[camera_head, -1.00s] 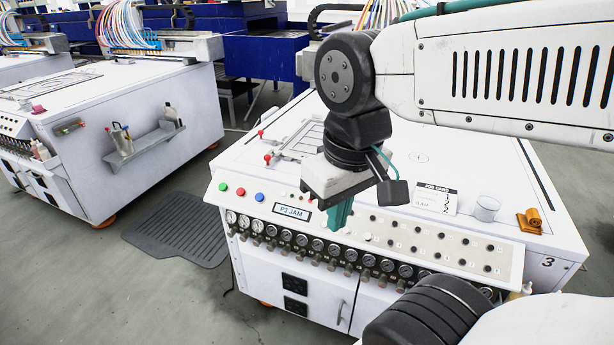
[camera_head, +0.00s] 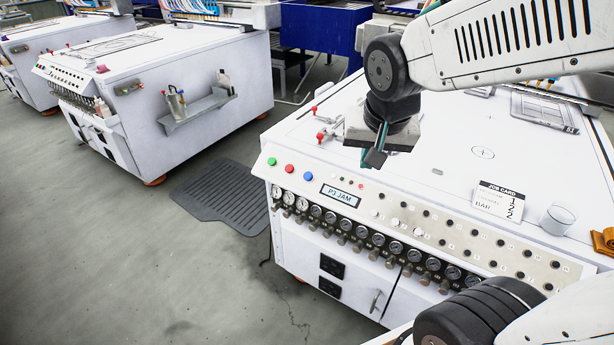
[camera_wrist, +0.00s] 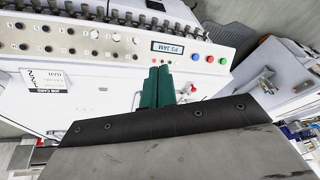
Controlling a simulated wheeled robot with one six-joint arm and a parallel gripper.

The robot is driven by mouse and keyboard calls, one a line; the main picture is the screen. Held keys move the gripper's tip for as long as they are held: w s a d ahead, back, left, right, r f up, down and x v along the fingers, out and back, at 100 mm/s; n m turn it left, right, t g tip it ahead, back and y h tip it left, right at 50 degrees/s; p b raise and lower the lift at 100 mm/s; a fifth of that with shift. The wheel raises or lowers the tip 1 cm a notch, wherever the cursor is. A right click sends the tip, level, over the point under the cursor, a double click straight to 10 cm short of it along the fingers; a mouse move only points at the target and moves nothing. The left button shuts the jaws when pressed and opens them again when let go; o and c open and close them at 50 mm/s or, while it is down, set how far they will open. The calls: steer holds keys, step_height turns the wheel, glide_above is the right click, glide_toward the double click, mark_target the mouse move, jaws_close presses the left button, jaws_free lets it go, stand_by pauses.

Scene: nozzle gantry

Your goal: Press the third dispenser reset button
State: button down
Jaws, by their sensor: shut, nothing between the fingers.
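The control panel (camera_head: 425,222) runs along the front edge of the white machine, with two rows of small round buttons, some white and others dark. Its display (camera_head: 340,195) reads "P3 JAM" and also shows in the wrist view (camera_wrist: 167,48). A white button (camera_head: 395,222) sits right of the display. In the wrist view, several white buttons (camera_wrist: 116,38) lie left of the display. I cannot tell which is the third dispenser's reset. My gripper (camera_head: 371,158) is shut and empty above the machine top, behind the panel. In the wrist view its teal fingers (camera_wrist: 160,72) appear just below the display, touching nothing.
Green (camera_head: 272,161), red (camera_head: 289,168) and blue (camera_head: 308,176) buttons sit left of the display. Gauges (camera_head: 346,224) line the front below. A job card (camera_head: 498,200) and a clear cup (camera_head: 557,219) stand on the top. Red-knobbed clamps (camera_head: 320,137) stand behind. Open floor lies at left.

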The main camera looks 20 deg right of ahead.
steer(key=w+a+f+m+t+y, duration=0.1)
steer(key=w+a+f+m+t, duration=0.1)
steer(key=w, duration=0.5)
steer(key=w+a+f+m+t+y, duration=0.1)
steer(key=w+a+f+m, duration=0.1)
steer(key=w+f+m, duration=0.2)
steer(key=w+a+f+m+t+y, duration=0.1)
steer(key=w+a+f+m+t, duration=0.1)
steer(key=w+f, duration=0.5)
steer(key=w+m, duration=0.1)
steer(key=w, duration=0.3)
steer(key=shift+a+f+t, duration=0.3)
steer(key=shift+s, duration=0.1)
glide_toward(304, 175)
steer(key=shift+a+r+x, duration=0.1)
steer(key=shift+a+x, duration=0.05)
steer(key=shift+x, duration=0.75)
steer(key=shift+a+r+x, duration=0.1)
steer(key=shift+a+x, duration=0.1)
steer(key=shift+x, duration=0.7)
steer(key=shift+a+r+x, duration=0.1)
steer(key=shift+a+x, duration=0.05)
steer(key=shift+x, duration=0.7)
steer(key=shift+w, duration=0.25)
steer(key=shift+w+d+f, duration=0.15)
steer(key=shift+d+f, duration=0.05)
steer(key=shift+f, duration=0.1)
